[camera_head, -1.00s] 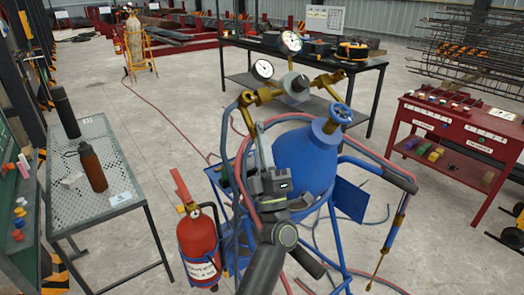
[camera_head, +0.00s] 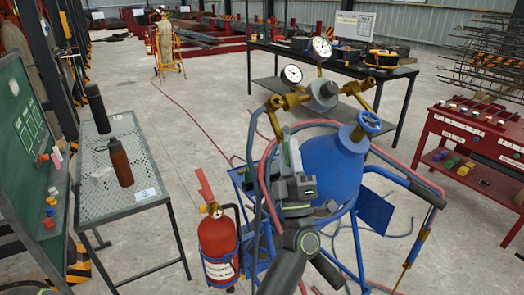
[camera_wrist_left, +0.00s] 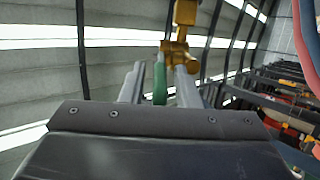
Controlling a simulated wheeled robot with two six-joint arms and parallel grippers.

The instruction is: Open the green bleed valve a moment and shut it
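The green bleed valve lever (camera_wrist_left: 160,82) hangs below a brass fitting (camera_wrist_left: 177,52) in the left wrist view. My left gripper (camera_wrist_left: 160,84) has its two fingers apart, one on each side of the lever. The lever is mostly hidden there. My right gripper is not in view.
Red and blue hoses (camera_head: 392,163) loop around the cylinder. A red fire extinguisher (camera_head: 217,245) stands left of it. A perforated table (camera_head: 141,168) with bottles is at left, a red cart (camera_head: 468,140) at right, and a dark bench (camera_head: 360,68) behind.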

